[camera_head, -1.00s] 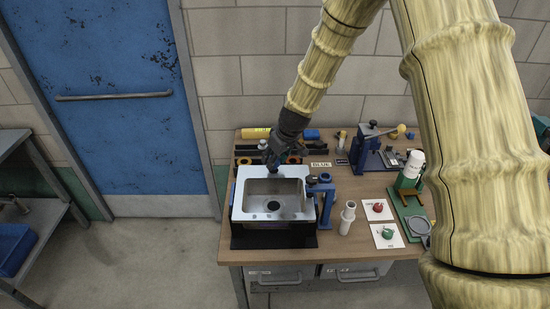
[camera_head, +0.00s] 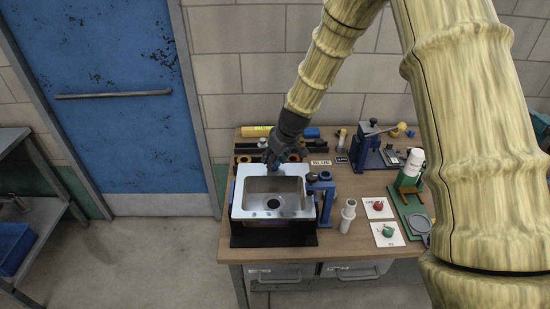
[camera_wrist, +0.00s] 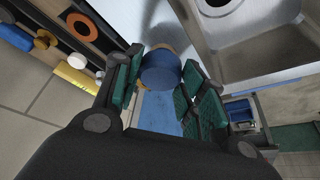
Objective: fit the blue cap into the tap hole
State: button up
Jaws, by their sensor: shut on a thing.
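The blue cap (camera_wrist: 160,68) is held between the green-padded fingers of my gripper (camera_wrist: 165,85) in the wrist view. In the head view my gripper (camera_head: 272,163) is at the back edge of the steel sink (camera_head: 240,207), pointing down. In the wrist view the sink (camera_wrist: 215,55) lies beyond the cap, at the upper right. Small dark holes show on the sink's front ledge. The tap hole by the cap cannot be made out, and I cannot tell whether the cap touches the sink.
A blue clamp post (camera_head: 326,200) stands close to the sink's right side. A white fitting (camera_head: 348,215) and two cards with red and green parts stand further right. A dark rack with orange rings (camera_wrist: 80,25) lies behind the sink. The sink basin is empty.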

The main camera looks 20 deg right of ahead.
jog(key=shift+f+b, duration=0.55)
jog(key=shift+f, duration=0.35)
jog(key=o, duration=1)
jog(key=shift+r, duration=0.1)
jog(key=v, duration=1.1)
jog(key=shift+s+r, duration=0.25)
jog(key=shift+r, duration=0.1)
jog(key=shift+d, duration=0.1)
